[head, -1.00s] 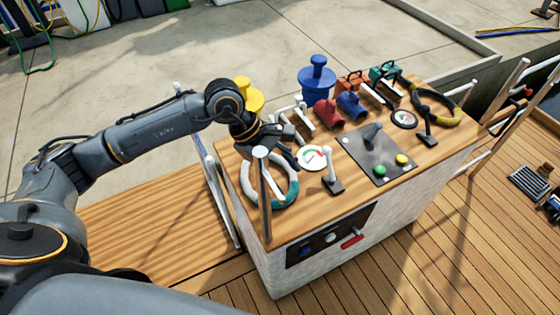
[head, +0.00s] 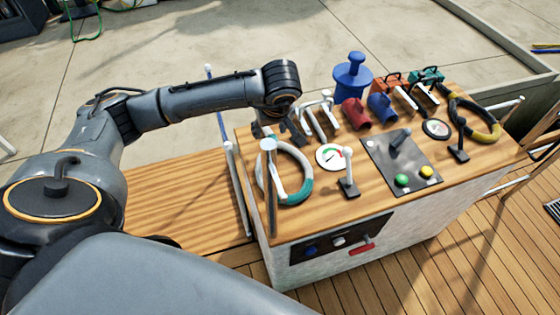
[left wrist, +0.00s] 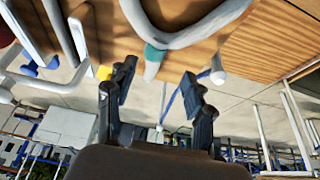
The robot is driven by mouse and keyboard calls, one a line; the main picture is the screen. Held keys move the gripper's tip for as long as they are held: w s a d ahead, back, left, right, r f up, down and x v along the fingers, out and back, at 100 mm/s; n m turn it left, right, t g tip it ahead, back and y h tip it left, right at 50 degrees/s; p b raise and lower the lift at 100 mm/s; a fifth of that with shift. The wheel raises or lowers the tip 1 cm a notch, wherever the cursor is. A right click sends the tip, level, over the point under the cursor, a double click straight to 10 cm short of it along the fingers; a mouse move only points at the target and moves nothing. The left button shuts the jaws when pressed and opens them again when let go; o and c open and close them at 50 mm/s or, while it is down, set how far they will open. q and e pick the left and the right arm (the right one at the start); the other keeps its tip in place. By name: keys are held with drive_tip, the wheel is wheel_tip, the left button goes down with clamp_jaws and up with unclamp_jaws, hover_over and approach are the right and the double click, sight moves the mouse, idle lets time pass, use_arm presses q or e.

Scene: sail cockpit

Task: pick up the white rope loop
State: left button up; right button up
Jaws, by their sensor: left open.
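The white rope loop (head: 299,192), with teal sections, lies on the near left corner of the wooden console top. An upright post stands in front of part of it. Its curved strand also shows at the top of the left wrist view (left wrist: 190,33). My left gripper (head: 280,133) is at the loop's far edge, partly hidden by its own wrist. In the left wrist view my gripper (left wrist: 160,75) has its two fingers apart, with nothing held between them. The loop's end and teal band lie just beyond the fingertips. My right gripper is not in view.
A round gauge (head: 332,157) and a lever (head: 347,172) stand right of the loop. A metal post (head: 269,190) rises at its near left. Behind are white fittings, a blue winch (head: 352,77) and a dark-and-yellow loop (head: 482,127). Free bench wood (head: 180,205) lies left.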

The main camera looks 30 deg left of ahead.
sight(271, 135)
use_arm(q)
drive_tip(key=x, duration=0.4)
drive_tip(key=shift+w+d+f+b, duration=0.1)
drive_tip(key=shift+w+d+b, duration=0.05)
drive_tip(key=shift+w+b, duration=0.2)
drive_tip(key=shift+w+a+f, duration=0.15)
drive_tip(key=shift+a+f, duration=0.05)
drive_tip(key=shift+f, duration=0.25)
clamp_jaws()
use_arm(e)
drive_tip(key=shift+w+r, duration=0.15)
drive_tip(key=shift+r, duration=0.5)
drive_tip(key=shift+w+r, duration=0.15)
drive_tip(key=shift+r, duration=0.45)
